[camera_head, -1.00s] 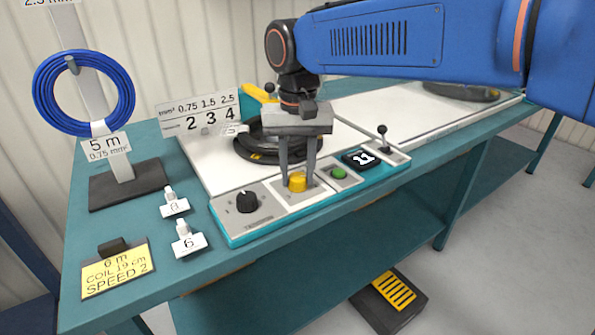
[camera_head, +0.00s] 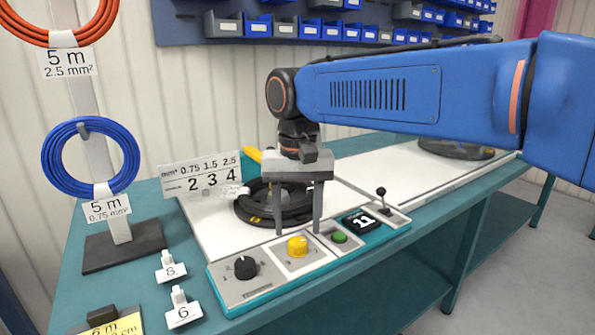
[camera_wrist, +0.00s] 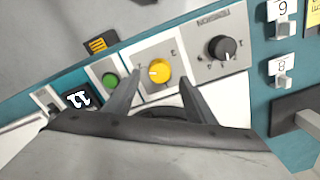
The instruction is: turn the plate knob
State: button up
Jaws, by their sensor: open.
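The yellow knob (camera_head: 297,245) sits on a light panel with a small scale, between a black knob (camera_head: 245,268) and a green button (camera_head: 339,237). My gripper (camera_head: 298,233) is open above the yellow knob, pointing down, one finger to each side and holding nothing. The wrist view shows the yellow knob (camera_wrist: 159,71) beyond and between the spread fingertips (camera_wrist: 160,79), with clear gaps on both sides. Its white mark points left in that view. The black knob (camera_wrist: 222,47) lies apart to the right there. The lettering around the knobs is too small to read surely.
A display reading 11 (camera_head: 362,221) and a small lever (camera_head: 381,200) stand right of the green button. A black cable coil (camera_head: 240,208) lies behind the gripper. A number card (camera_head: 200,178), blue coil (camera_head: 60,185) and tags 8 and 6 are at left.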

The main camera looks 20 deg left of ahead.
aim_at(298, 241)
notch_tip(298, 241, up, 13)
jog(key=shift+r, duration=0.2)
dwell(0.4)
